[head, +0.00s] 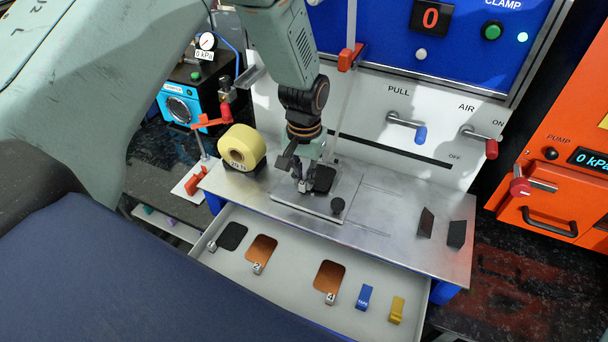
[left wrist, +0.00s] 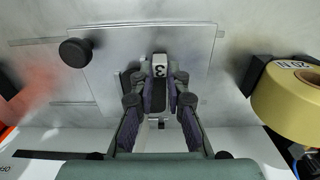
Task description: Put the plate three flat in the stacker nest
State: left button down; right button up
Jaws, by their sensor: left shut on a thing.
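Plate three (head: 323,178) is a small dark plate over the middle of the square metal stacker base (head: 290,200). Its white tag with a 3 (left wrist: 160,68) sits between my fingertips in the left wrist view. My left gripper (head: 304,184) is shut on the tag and points down. The plate looks roughly level in the head view; I cannot tell whether it touches the nest. Fingers hide most of the plate and the nest in the left wrist view. A black knob (head: 337,205) stands at the base's front right corner. My right gripper is not in view.
An open drawer (head: 285,290) in front holds plate one (head: 232,236), plate two (head: 262,248), plate four (head: 329,274), and blue (head: 364,297) and yellow (head: 397,309) pieces. A yellow tape roll (head: 242,147) stands left. Two dark pieces (head: 426,222) stand right.

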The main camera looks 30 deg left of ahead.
pick_arm(q)
jog(key=shift+s+f, duration=0.1)
jog(key=shift+s, duration=0.05)
jog(key=shift+f, duration=0.5)
dwell(0.7)
jog(key=c, duration=1.3)
grip_release()
jog(key=shift+o, duration=0.2)
notch_tip(320, 180, up, 12)
